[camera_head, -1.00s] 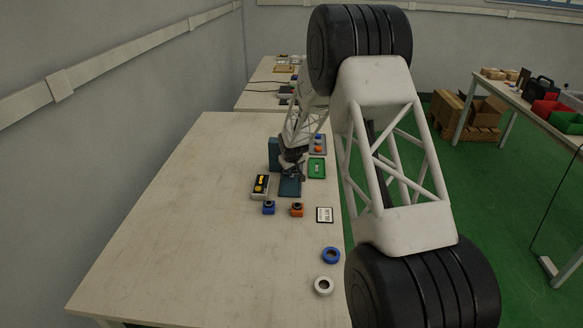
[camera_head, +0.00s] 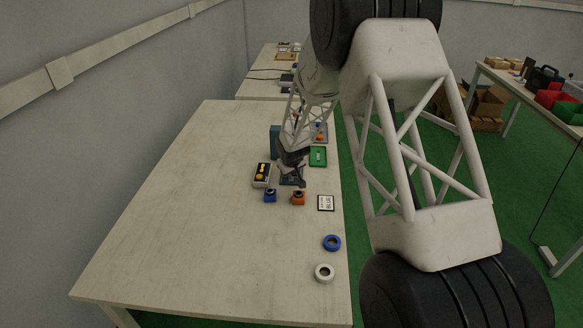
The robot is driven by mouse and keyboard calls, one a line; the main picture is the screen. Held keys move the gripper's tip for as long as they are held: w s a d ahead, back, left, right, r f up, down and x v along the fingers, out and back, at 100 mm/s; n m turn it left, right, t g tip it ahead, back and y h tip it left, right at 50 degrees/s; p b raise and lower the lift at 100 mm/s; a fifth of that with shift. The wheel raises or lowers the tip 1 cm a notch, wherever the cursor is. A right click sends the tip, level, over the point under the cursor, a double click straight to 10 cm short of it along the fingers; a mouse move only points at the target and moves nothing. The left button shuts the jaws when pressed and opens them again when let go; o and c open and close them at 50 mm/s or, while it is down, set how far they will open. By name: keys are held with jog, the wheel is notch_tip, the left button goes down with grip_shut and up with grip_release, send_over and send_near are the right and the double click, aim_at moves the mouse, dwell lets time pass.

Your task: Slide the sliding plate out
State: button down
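A dark blue flat plate (camera_head: 286,181), which looks like the sliding plate, lies on the table among small items. Only a little of it shows; my gripper (camera_head: 299,184) hides much of it. A dark blue upright block (camera_head: 275,138) stands just behind and to the left of my gripper. My gripper points down over the plate, with its tip near the plate's right front side. The view is too small and distant to tell whether it touches the plate, or whether its fingers are open or shut.
Close by are a black box with yellow parts (camera_head: 261,174), a blue part (camera_head: 270,196), an orange part (camera_head: 298,198), a green tray (camera_head: 318,156) and a white card (camera_head: 326,203). A blue ring (camera_head: 332,242) and white ring (camera_head: 324,272) lie nearer. The table's left (camera_head: 180,210) is clear.

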jog(key=shift+s, duration=0.35)
jog(key=c, duration=0.9)
grip_release()
jog(key=shift+c, duration=0.2)
jog(key=shift+r, duration=0.1)
jog(key=v, duration=0.7)
jog(key=shift+s+r, duration=0.15)
jog(key=shift+r, duration=0.15)
